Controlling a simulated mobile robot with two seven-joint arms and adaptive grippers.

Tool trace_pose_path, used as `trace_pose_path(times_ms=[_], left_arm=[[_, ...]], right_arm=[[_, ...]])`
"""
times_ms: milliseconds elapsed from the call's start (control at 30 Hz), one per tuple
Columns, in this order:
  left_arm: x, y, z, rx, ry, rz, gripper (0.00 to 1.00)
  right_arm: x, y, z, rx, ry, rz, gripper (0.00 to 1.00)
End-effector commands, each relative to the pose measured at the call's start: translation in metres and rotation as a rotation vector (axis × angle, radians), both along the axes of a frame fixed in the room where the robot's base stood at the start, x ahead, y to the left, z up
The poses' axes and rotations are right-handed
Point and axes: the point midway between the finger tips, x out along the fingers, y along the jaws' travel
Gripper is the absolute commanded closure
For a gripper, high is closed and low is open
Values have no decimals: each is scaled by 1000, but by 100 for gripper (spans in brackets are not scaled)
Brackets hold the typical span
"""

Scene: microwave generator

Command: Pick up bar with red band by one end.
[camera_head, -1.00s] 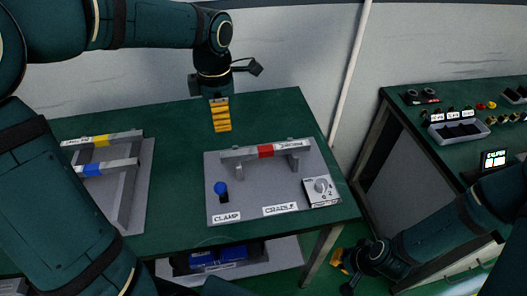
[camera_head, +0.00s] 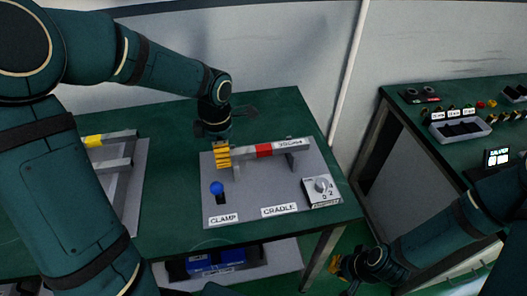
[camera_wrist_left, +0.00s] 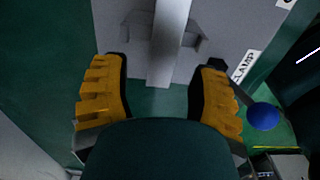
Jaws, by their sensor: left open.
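The bar with the red band (camera_head: 265,151) is a grey bar lying level across the cradle (camera_head: 237,172) on a grey base plate. Its band is near its middle. My left gripper (camera_head: 222,155) is at the bar's left end, fingers pointing down. In the left wrist view the gripper (camera_wrist_left: 160,88) is open and empty, its yellow fingers on both sides of the bar's end (camera_wrist_left: 170,45), with a gap on each side. I cannot tell whether the fingertips reach down to the bar's height. My right gripper (camera_head: 342,266) hangs low right of the table; its jaws are unclear.
A blue-knobbed clamp lever (camera_head: 217,188) stands at the plate's front left, and a dial box (camera_head: 320,190) at its right. A rack with a yellow-banded bar (camera_head: 96,141) stands left, partly behind my arm. A second bench (camera_head: 430,160) is at right.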

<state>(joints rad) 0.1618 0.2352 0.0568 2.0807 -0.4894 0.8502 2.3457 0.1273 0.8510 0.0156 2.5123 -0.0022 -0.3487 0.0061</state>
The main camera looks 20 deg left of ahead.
Motion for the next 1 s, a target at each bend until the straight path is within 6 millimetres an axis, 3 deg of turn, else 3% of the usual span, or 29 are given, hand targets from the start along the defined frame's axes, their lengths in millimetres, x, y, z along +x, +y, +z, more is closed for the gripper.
trace_pose_path(times_ms=[133, 400, 567, 600, 1000], left_arm=[[0, 0, -15, -1, 1, -1, 40], [0, 0, -16, 0, -1, 0, 38], [0, 0, -16, 0, -1, 0, 94], [0, 0, -16, 0, -1, 0, 100], [0, 0, -16, 0, 0, -1, 100]], right_arm=[[-1, 0, -3, 0, 2, 2, 100], [-1, 0, -3, 0, 2, 2, 100], [-1, 0, -3, 0, 2, 2, 100], [-1, 0, -3, 0, 2, 2, 100], [-1, 0, -3, 0, 2, 2, 100]])
